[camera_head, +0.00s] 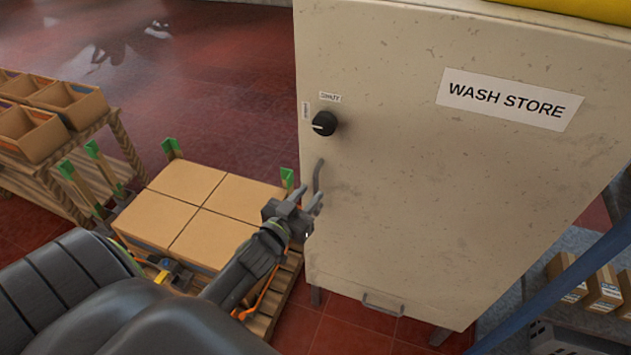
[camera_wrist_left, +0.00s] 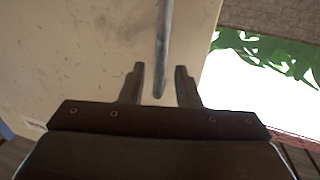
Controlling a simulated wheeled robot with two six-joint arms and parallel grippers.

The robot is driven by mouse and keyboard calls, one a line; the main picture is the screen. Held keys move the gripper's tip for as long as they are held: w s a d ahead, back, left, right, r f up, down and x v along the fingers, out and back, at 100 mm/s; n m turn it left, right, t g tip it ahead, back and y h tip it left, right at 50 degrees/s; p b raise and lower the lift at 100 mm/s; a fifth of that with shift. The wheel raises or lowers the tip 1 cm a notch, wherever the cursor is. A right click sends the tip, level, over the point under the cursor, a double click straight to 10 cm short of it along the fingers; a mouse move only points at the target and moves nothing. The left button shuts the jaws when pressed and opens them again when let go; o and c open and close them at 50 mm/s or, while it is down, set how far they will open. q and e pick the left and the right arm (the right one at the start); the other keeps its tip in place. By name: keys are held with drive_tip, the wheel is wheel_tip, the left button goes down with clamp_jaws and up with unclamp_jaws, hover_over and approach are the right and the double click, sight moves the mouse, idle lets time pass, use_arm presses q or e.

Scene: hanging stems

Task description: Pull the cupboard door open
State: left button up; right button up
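The cupboard door (camera_head: 400,170) is a worn cream panel with a "WASH STORE" label, and it looks shut. Its upright grey bar handle (camera_head: 318,176) sits near the door's left edge, below a black knob (camera_head: 324,123). My left gripper (camera_head: 309,199) is at the lower part of the handle. In the left wrist view the handle (camera_wrist_left: 163,45) comes down between the two spread fingers of the gripper (camera_wrist_left: 160,88), with gaps on both sides. The gripper is open and holds nothing. My right gripper is not in view.
Cardboard boxes (camera_head: 203,205) on a pallet stand left of the cupboard, close below my left arm. A wooden table with open boxes (camera_head: 35,128) is at the far left. A low handle (camera_head: 382,304) is at the cupboard's bottom. Small cartons (camera_head: 603,288) are at the right.

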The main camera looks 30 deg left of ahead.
sight(314, 189)
use_arm(q)
drive_tip(key=shift+w, duration=1.85)
drive_tip(key=shift+c, duration=0.2)
clamp_jaws()
